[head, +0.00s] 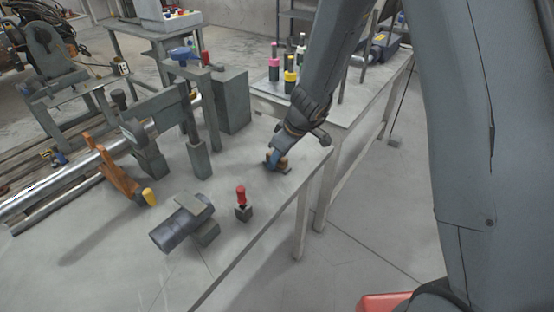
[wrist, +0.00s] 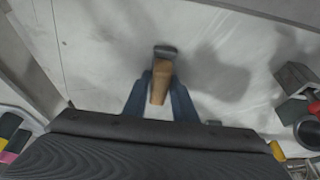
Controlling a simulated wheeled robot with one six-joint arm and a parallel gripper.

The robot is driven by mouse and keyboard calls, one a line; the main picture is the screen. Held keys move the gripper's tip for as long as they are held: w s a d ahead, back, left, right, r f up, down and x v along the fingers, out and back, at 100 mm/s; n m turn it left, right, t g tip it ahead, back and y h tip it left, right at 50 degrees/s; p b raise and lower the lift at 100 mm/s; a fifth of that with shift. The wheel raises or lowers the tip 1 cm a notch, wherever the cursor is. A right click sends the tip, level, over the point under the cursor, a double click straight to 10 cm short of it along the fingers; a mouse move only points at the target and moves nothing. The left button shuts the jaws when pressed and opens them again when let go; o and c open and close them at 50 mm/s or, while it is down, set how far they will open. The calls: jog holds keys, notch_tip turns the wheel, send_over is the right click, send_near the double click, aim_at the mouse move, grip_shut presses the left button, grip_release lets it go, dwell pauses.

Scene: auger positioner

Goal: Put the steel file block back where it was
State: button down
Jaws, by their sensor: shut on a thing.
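The steel file block (wrist: 165,51) shows in the wrist view as a tan handle with a grey steel end. My gripper (wrist: 160,82) is shut on its tan part, one blue finger on each side. In the head view my gripper (head: 277,160) is low at the right edge of the workbench (head: 255,245), with the tan and dark grey piece between its fingers. I cannot tell whether the block touches the bench top or hangs just above it. The fingers partly hide it in the head view.
A red-handled tool on a small grey block (head: 243,205) stands near the front edge. A dark cylinder (head: 180,225) lies left of it. A tall grey block (head: 231,101) and clamp posts stand behind. Yellow and pink-banded bottles (head: 290,82) stand on another table.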

jog(key=shift+s+f, duration=0.15)
jog(key=shift+f, duration=0.1)
jog(key=c, duration=1.5)
grip_release()
jog(key=shift+d+f, duration=0.15)
jog(key=shift+o, duration=0.2)
jog(key=shift+s, duration=0.25)
jog(key=shift+a+r+p, duration=0.25)
jog(key=shift+r+p, duration=0.1)
jog(key=shift+p, duration=0.65)
